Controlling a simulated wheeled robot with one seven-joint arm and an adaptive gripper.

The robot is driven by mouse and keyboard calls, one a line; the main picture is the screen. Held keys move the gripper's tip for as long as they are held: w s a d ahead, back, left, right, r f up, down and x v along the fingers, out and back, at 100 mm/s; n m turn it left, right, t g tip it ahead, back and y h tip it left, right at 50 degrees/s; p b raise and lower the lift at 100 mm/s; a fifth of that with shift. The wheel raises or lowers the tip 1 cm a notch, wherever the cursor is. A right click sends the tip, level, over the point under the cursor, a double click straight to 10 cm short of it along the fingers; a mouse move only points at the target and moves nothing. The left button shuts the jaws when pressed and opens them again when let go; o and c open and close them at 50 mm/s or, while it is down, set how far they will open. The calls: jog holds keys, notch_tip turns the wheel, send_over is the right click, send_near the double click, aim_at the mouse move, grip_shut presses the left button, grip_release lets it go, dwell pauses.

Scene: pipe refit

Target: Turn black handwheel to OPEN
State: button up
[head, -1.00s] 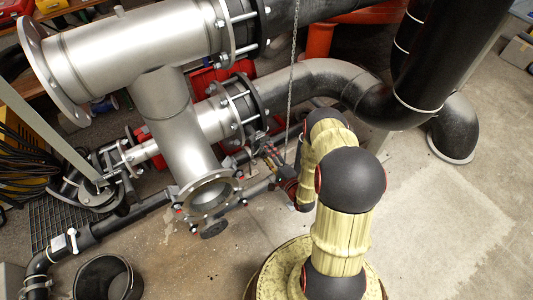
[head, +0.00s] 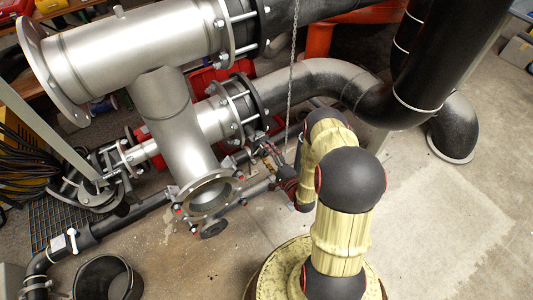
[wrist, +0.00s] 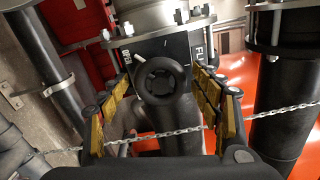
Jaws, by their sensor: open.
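The black handwheel (wrist: 162,78) is in the middle of the wrist view, with a dark hub and openings between its spokes. Gaps show between the pads and the rim, so I see no grip. In the head view my gripper (head: 268,150) is small and partly hidden beside the pipework, and I cannot make out this wheel there.
A chain (wrist: 180,132) crosses in front of the pipe below the wheel; it hangs vertically in the head view (head: 293,80). Black pipes stand left (wrist: 60,60) and right (wrist: 288,85) of my gripper. A grey flanged tee (head: 175,110) is left of my arm. Open floor (head: 440,220) lies right.

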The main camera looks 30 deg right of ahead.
jog(key=s, duration=1.2)
jog(key=shift+d, duration=0.2)
jog(key=shift+w, duration=0.1)
